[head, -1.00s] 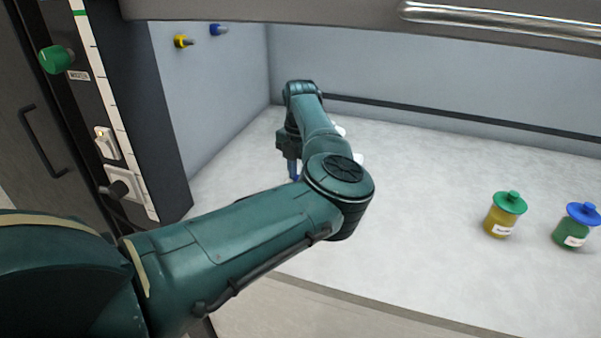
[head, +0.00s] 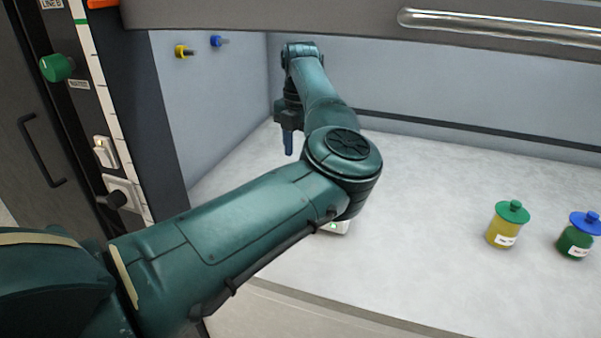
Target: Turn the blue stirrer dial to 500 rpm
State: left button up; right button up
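My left arm reaches in from the left across the enclosure. My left gripper (head: 288,143) hangs downward from its wrist above the white worktop. A dark blue finger shows on it, seen edge-on, so I cannot tell whether it is open or shut. I see nothing held in it. A small part of a white device (head: 337,228) with a green spot shows below my elbow; my arm hides the rest. No blue stirrer dial can be made out. My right gripper is not in view.
A yellow jar with a green lid (head: 507,225) and a green jar with a blue lid (head: 577,236) stand at right. Yellow (head: 183,52) and blue (head: 218,41) valves are on the side wall. A green knob (head: 57,68) is on the left post. The raised sash (head: 380,18) crosses the top.

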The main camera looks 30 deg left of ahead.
pick_arm(q)
notch_tip(320, 180, up, 4)
jog(key=shift+f, duration=0.1)
dwell(0.5)
